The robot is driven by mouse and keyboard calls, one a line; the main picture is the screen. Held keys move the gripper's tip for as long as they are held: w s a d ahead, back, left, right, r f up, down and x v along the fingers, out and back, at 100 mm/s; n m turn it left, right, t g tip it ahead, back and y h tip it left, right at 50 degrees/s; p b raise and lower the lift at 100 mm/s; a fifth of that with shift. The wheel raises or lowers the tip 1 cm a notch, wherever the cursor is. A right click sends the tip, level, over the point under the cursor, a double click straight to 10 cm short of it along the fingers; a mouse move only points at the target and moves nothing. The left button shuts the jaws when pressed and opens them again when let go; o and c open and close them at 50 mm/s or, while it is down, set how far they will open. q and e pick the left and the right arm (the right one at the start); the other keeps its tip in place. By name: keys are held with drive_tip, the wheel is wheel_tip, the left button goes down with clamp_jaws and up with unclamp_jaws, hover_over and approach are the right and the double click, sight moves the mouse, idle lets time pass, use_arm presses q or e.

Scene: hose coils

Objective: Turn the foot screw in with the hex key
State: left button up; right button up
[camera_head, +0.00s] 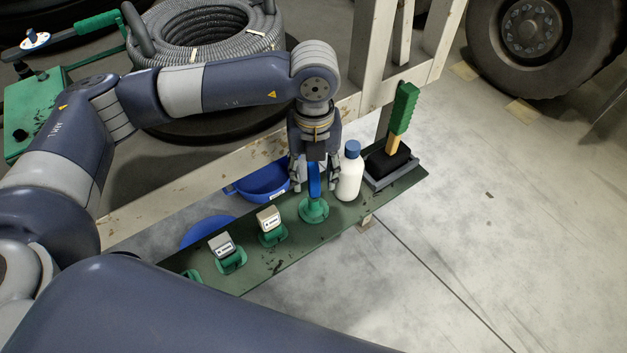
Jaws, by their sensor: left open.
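My left gripper (314,184) points down over the green shelf board (285,251). Its fingers are open on both sides of an upright blue handle (315,180). The handle stands in a round green holder (314,211) on the board. It may be the hex key's handle, but the fingers hide part of it and I see no key shaft. Whether a finger touches it, I cannot tell. I cannot make out the foot screw in this view. My right gripper is not in view.
A white bottle with a blue cap (349,172) stands close right of the gripper. Beyond it is a green-handled brush (402,117) in a grey tray. Small labelled blocks (268,219) sit in green holders to the left. A beige frame rail (185,190) runs behind the board.

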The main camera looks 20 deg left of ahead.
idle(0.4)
use_arm(q)
drive_tip(key=shift+b, duration=0.6)
idle(0.4)
clamp_jaws()
drive_tip(key=shift+r, duration=0.65)
